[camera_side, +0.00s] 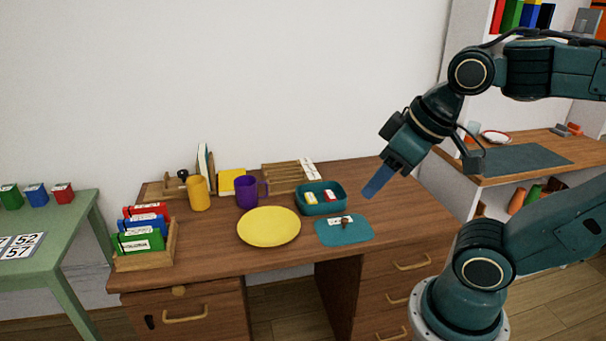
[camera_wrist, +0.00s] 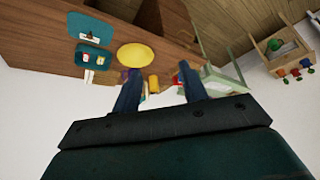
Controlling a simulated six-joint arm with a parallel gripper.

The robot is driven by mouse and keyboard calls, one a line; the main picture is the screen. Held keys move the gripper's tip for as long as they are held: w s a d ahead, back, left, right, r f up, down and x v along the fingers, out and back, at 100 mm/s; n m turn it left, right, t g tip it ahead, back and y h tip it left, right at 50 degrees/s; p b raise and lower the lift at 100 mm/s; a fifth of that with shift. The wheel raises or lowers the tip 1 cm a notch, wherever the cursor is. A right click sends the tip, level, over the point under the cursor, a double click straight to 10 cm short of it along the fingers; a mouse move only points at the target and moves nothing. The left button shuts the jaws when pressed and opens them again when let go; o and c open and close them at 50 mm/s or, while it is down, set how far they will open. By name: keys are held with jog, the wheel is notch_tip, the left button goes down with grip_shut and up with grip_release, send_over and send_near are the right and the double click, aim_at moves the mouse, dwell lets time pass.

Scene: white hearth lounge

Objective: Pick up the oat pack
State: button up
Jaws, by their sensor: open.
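I cannot read any label, so I cannot tell which pack is the oat pack. A teal tray (camera_side: 322,209) on the wooden desk holds a yellow pack (camera_side: 311,198) and a red pack (camera_side: 331,196). A wooden crate (camera_side: 146,262) at the desk's left holds red, blue and green labelled packs. My gripper (camera_side: 378,184) is open and empty, in the air to the right of the tray. Its two fingers (camera_wrist: 158,82) stand apart in the wrist view.
A yellow plate (camera_side: 268,226) and a teal mat (camera_side: 330,236) with a small brown-and-white item lie near the tray. Yellow mug (camera_side: 199,194) and purple mug (camera_side: 246,192) stand behind. A wooden rack (camera_side: 296,178) is at the back. The desk's right end (camera_side: 392,222) is clear.

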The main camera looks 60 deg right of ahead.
dwell(0.4)
jog(key=w+d+f+m+g+h, duration=0.1)
jog(key=w+d+f+m, duration=0.15)
jog(key=w+d, duration=0.65)
jog(key=w+d+f+m+h, duration=0.1)
jog(key=w+d+f+m, duration=0.15)
jog(key=w+d, duration=0.65)
jog(key=w+d+f+m, duration=0.1)
jog(key=w+d+f, duration=0.1)
jog(key=d+f, duration=0.4)
jog(key=w+d+f+m+g, duration=0.1)
jog(key=d+f, duration=0.5)
jog(key=w+d+f+m+h, duration=0.1)
jog(key=w+d+f+m, duration=0.1)
jog(key=d+f, duration=0.4)
jog(key=shift+w+d+f, duration=0.15)
jog(key=shift+w+f, duration=0.2)
jog(key=shift+f, duration=0.1)
send_over(331, 195)
jog(key=s+a, duration=0.2)
jog(key=shift+w+d+f, duration=0.1)
jog(key=shift+f, duration=1.85)
jog(key=shift+w+f, duration=0.1)
jog(key=shift+f, duration=1.8)
